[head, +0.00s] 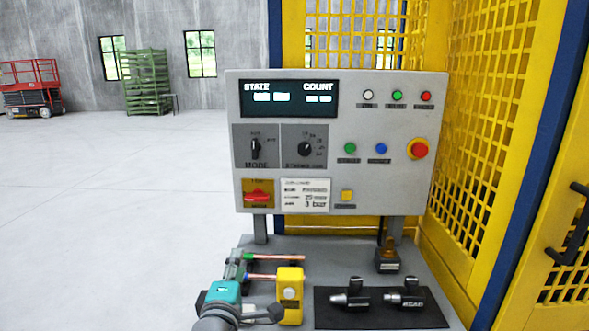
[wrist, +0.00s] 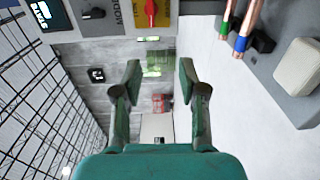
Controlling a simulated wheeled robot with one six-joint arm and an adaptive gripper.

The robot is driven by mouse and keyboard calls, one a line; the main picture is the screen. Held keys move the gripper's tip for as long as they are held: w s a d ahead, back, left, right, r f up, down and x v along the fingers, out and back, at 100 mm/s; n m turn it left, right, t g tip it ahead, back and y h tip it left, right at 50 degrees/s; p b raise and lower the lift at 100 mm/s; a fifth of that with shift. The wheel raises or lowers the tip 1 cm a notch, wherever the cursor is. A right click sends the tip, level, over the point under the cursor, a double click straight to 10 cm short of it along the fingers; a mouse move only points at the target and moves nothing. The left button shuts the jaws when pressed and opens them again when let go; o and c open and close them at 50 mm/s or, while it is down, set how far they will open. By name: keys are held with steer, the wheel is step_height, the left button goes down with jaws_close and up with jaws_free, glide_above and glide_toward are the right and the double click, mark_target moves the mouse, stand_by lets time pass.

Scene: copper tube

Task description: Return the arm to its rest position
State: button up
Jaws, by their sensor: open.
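My gripper (head: 236,264) is low in the head view, in front of the grey bench and partly hidden by my own wrist. In the wrist view its two fingers (wrist: 160,76) are spread apart with nothing between them, only the distant hall. Two copper tubes (head: 277,257) lie side by side at the bench's left part in the head view, right of my gripper. In the wrist view the tubes (wrist: 253,17) show at upper right, apart from the fingers, with green and blue bands near their ends.
The grey control panel (head: 340,180) stands behind the bench. A yellow block (head: 290,290) and a black fixture plate (head: 380,317) are on the bench. A yellow mesh cage (head: 480,120) closes off the right. Open floor (head: 100,200) lies to the left.

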steer(key=s+d+f+m+g+y, duration=0.1)
steer(key=s+d+f, duration=0.5)
steer(key=f, duration=0.3)
steer(key=s+d+f+m+y, duration=0.1)
steer(key=s+d+f+m, duration=0.1)
steer(key=s+d+f, duration=0.55)
steer(key=s+d+f+m+g+y, duration=0.1)
steer(key=s+d+f, duration=0.35)
steer(key=f, duration=0.55)
steer(key=s+d+r+m+h, duration=0.1)
steer(key=s+d+m, duration=0.3)
steer(key=s, duration=0.6)
steer(key=s+d+r+m, duration=0.1)
steer(key=s+d+m, duration=0.3)
steer(key=s, duration=0.7)
steer(key=s+d+r+m+g+h, duration=0.1)
steer(key=s+d+m, duration=0.3)
steer(key=s, duration=0.7)
steer(key=shift+d+r+m+h, duration=0.25)
steer(key=shift+r+m+h, duration=0.05)
steer(key=shift+m, duration=0.6)
